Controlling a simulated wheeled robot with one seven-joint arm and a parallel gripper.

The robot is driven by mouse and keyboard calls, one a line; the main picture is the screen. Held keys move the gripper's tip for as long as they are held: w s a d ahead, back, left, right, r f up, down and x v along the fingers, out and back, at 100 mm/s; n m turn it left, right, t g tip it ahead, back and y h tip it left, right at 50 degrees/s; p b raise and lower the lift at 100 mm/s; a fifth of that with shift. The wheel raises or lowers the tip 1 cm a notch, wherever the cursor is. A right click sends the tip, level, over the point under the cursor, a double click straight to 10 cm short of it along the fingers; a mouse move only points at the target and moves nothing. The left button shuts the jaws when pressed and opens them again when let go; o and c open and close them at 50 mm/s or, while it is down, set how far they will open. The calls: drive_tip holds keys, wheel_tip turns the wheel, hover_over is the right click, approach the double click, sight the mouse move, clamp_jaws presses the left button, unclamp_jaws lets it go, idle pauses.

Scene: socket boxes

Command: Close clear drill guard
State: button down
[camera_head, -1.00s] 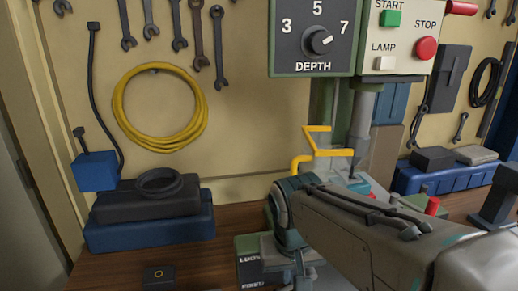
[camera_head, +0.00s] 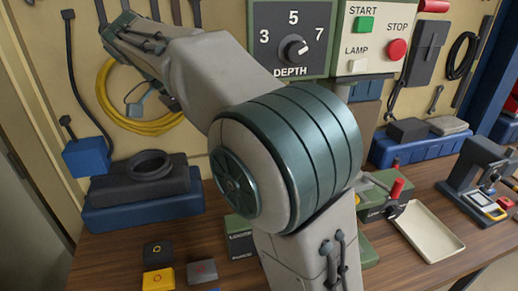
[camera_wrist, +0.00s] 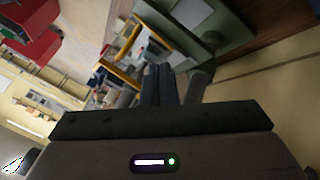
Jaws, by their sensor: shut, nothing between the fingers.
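The clear guard's yellow frame (camera_wrist: 128,48) shows in the wrist view, just beyond and to the left of my fingertips. Its clear panel is hard to make out, and I cannot tell whether the fingers touch the frame. My gripper (camera_wrist: 160,68) is shut and empty, its dark fingers together in the middle of the wrist view. In the head view my raised arm covers the guard and the drill's spindle. The drill's dark depth panel (camera_head: 320,62) and control panel with start and stop buttons (camera_head: 362,68) show above my arm.
A cream tray (camera_head: 428,232) and a small dark machine (camera_head: 480,175) stand on the bench at right. Blue boxes (camera_head: 140,208) stand at left, below a yellow cable coil (camera_head: 106,95). Small coloured boxes (camera_head: 159,279) lie at the front left.

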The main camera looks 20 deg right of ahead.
drive_tip(key=s+d+f+p, duration=0.2)
drive_tip(key=s+d+f, duration=0.1)
drive_tip(key=d+f, duration=0.4)
drive_tip(key=shift+s+d+f, duration=0.15)
drive_tip(key=shift+d+f, duration=0.15)
drive_tip(key=shift+d, duration=0.5)
drive_tip(key=shift+s, duration=0.1)
